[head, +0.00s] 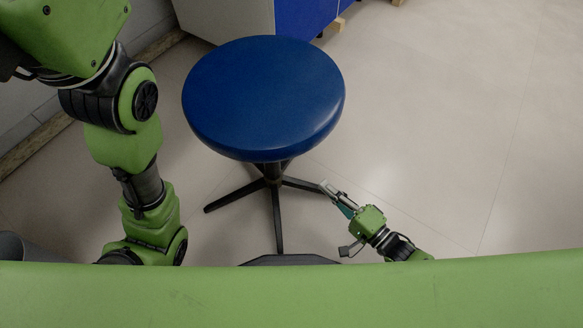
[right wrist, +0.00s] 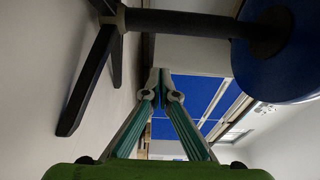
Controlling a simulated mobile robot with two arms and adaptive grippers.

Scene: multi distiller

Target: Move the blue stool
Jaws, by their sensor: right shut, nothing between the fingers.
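The blue stool (head: 263,98) stands upright on the floor in the middle of the head view. It has a round blue seat and a dark column on a black base with spread legs. In the right wrist view the stool's dark column (right wrist: 190,22) and seat (right wrist: 285,50) show sideways along the top. My right gripper (head: 324,184) is below seat height, right of the column and near the end of one leg in the head view. Its fingertips (right wrist: 160,74) are together and hold nothing. I cannot tell whether it touches the leg. My left gripper is out of view.
A grey and blue cabinet (head: 300,16) stands behind the stool. A wall with a wooden baseboard (head: 40,145) runs along the left, behind my left arm. The pale tiled floor (head: 450,120) to the right is wide and clear.

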